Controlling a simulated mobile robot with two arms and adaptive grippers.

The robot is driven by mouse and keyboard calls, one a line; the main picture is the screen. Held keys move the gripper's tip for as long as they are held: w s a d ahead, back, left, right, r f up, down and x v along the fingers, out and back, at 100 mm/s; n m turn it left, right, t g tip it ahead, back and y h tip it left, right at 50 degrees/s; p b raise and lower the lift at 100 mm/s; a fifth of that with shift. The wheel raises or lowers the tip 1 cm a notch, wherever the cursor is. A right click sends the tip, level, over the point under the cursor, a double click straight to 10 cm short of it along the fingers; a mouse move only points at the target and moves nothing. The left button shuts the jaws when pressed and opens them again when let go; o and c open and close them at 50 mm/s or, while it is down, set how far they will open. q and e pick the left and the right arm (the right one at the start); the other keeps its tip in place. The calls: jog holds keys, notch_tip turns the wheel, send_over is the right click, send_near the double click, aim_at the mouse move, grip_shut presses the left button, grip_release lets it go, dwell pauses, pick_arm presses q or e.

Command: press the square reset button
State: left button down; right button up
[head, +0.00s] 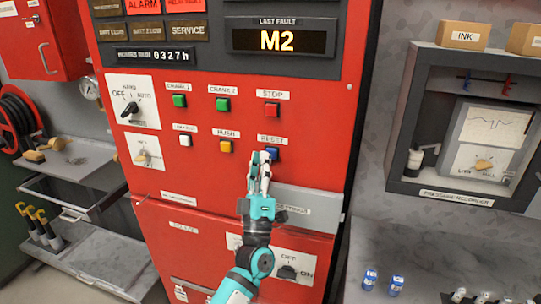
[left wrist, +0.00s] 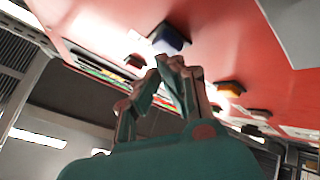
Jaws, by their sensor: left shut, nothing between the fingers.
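The square blue reset button (head: 272,153) sits under the RESET label on the red panel (head: 210,185). My left gripper (head: 261,156) is shut and empty, its fingertips pointing up at the panel and overlapping the button's left side in the head view. In the left wrist view the blue button (left wrist: 169,39) is just beyond the closed fingertips (left wrist: 171,62), with a small gap showing between them. I cannot tell how deep that gap is. My right gripper is not in view.
The yellow button (head: 226,147) is left of the blue one, and the red stop button (head: 272,110) is above it. A grey plate (head: 313,203) juts out below right. The display (head: 283,41) reads M2. A pressure recorder (head: 470,130) is at the right.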

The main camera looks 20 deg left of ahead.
pick_arm(q)
jog(key=shift+w+b, duration=0.35)
jog(key=shift+w, duration=0.2)
dwell(0.4)
jog(key=shift+s, duration=0.15)
jog(key=shift+s+p, duration=0.45)
jog(key=shift+s, duration=0.4)
jog(key=s+p, duration=0.2)
jog(key=s, duration=0.3)
dwell(0.7)
